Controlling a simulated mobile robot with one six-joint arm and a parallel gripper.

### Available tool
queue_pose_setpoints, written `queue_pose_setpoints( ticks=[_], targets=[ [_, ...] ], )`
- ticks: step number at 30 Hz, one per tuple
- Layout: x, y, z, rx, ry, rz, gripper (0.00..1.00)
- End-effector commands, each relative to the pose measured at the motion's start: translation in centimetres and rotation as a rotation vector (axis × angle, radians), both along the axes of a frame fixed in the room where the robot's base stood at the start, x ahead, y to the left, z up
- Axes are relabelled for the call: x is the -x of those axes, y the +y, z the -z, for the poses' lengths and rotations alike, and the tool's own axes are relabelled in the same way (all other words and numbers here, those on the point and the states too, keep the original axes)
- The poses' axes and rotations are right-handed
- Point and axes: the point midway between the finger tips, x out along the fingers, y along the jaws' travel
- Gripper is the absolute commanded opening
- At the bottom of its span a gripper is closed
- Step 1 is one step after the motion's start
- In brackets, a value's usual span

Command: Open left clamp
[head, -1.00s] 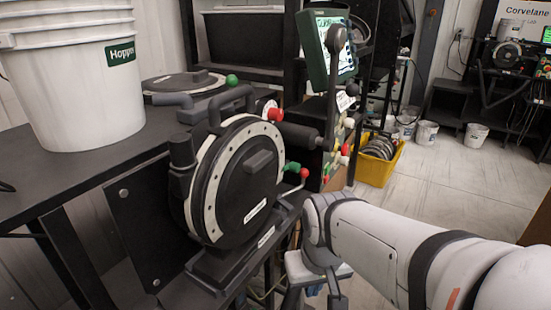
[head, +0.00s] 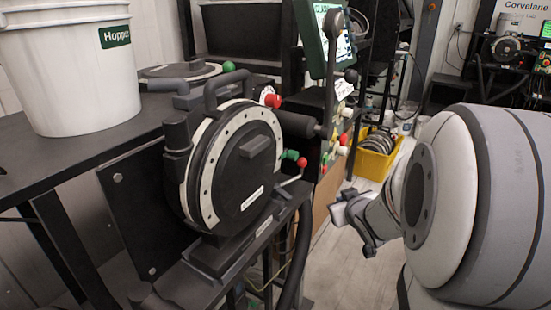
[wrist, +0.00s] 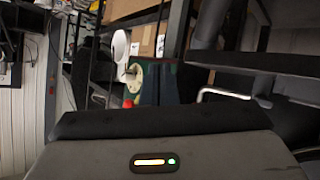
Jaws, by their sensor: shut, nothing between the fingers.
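The seed meter, a round black housing with a white perforated ring (head: 206,178), stands upright on a black bracket at the edge of the bench. A dark upright cylinder (head: 177,133) sits at its left rim; I cannot tell for certain whether it is the left clamp. A red knob (head: 272,100) is at the upper right rim, and green and red knobs (head: 292,155) are on the right side. My gripper (head: 370,250) is shut and empty, in free air to the right of the meter, touching nothing. The wrist view shows no clear clamp.
A white hopper bucket (head: 75,75) stands on the black bench (head: 60,165), with another round lidded unit (head: 180,71) behind. A green-framed screen (head: 328,40) rises behind the meter. A yellow bin (head: 376,160) is on the floor. Open floor lies below my gripper.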

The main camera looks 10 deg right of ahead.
Motion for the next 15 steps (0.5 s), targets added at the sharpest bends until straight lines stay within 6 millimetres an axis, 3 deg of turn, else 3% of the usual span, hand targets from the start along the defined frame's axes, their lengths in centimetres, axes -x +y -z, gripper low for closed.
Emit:
queue_pose_setpoints(
  ticks=[1, 6, 15],
  targets=[
    [-0.4, -0.9, 0.6, -0.009, -0.053, -0.033, 0.0],
    [-0.6, -1.5, 0.6, -0.081, -0.257, -0.2, 0.0],
    [3.4, -1.2, -0.4, -0.298, -0.549, -0.45, 0.0]
  ],
)
